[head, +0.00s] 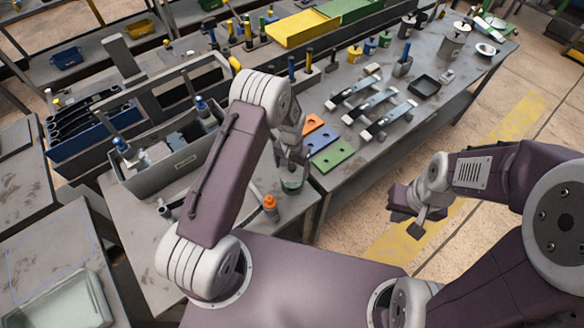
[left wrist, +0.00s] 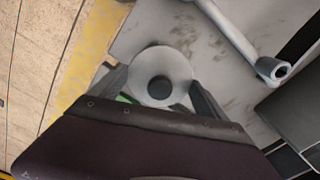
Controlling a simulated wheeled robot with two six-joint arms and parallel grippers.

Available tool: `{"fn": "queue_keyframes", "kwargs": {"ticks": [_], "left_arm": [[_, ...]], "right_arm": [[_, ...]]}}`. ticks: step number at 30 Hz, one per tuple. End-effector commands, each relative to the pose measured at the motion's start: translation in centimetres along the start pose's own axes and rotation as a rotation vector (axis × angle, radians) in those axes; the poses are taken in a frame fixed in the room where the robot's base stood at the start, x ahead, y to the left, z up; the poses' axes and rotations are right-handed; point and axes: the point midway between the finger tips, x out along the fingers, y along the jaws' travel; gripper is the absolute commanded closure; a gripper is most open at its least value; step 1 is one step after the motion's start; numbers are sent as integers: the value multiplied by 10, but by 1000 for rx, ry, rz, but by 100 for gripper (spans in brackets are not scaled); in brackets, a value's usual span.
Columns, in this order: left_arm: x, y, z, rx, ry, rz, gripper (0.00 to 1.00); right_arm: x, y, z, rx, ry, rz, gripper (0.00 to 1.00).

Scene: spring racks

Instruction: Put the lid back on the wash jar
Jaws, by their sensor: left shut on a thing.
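My left gripper (head: 291,166) is shut on a round grey lid with a dark knob, shown between the fingers in the left wrist view (left wrist: 150,65). In the head view the lid is mostly hidden by the fingers. The wash jar (head: 291,185), clear with a green tint, shows directly below the left fingertips near the bench corner. I cannot tell whether the lid touches its rim. My right gripper (head: 409,220) hangs empty over the floor at the right, its fingers apart, away from the jar.
An orange-capped bottle (head: 270,206) stands left of the jar. Orange, blue and green plates (head: 330,154) lie just beyond it. A grey tool bin (head: 178,165) stands at the left. A grey pipe-like tool (left wrist: 245,40) lies nearby in the left wrist view.

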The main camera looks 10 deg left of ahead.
Motion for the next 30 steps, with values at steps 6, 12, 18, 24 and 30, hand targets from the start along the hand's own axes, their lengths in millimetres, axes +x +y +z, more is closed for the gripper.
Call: {"fn": "queue_keyframes", "kwargs": {"ticks": [6, 12, 18, 24, 30], "left_arm": [[0, 0, 0, 0, 0, 0, 55], [0, 0, 0, 0, 0, 0, 55], [0, 0, 0, 0, 0, 0, 0], [0, 0, 0, 0, 0, 0, 0], [-6, 0, 0, 0, 0, 0, 0]], "right_arm": [[2, 0, 0, 0, 0, 0, 100], [2, 0, 0, 0, 0, 0, 100], [2, 0, 0, 0, 0, 0, 100], [2, 0, 0, 0, 0, 0, 100], [-4, 0, 0, 0, 0, 0, 100]]}}
